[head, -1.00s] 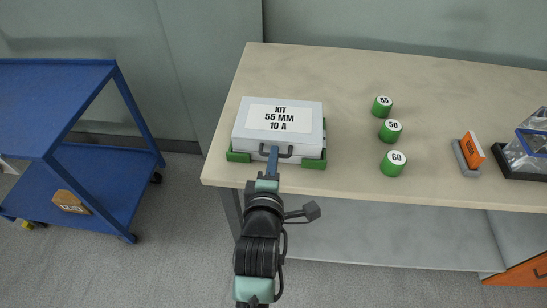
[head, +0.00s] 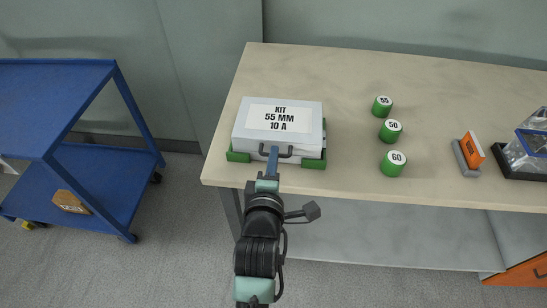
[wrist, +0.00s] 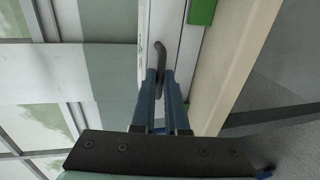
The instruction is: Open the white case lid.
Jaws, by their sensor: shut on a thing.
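The white case (head: 258,138), labelled "KIT 55 MM 10 A", sits on green corner blocks near the left front of the bench, its lid down. A dark handle (head: 285,154) is on its front side. My gripper (head: 272,158) reaches in from the front edge and is shut on the handle. In the wrist view, the blue fingers of my gripper (wrist: 160,85) close around the dark curved handle (wrist: 160,55) against the white case front (wrist: 185,60). The fingers hide part of the handle.
Green cylinders marked 55 (head: 382,106), 50 (head: 390,131) and 60 (head: 393,163) stand right of the case. An orange block in a grey holder (head: 467,157) and a clear box (head: 528,145) are farther right. A blue cart (head: 60,110) stands left of the bench (head: 330,75).

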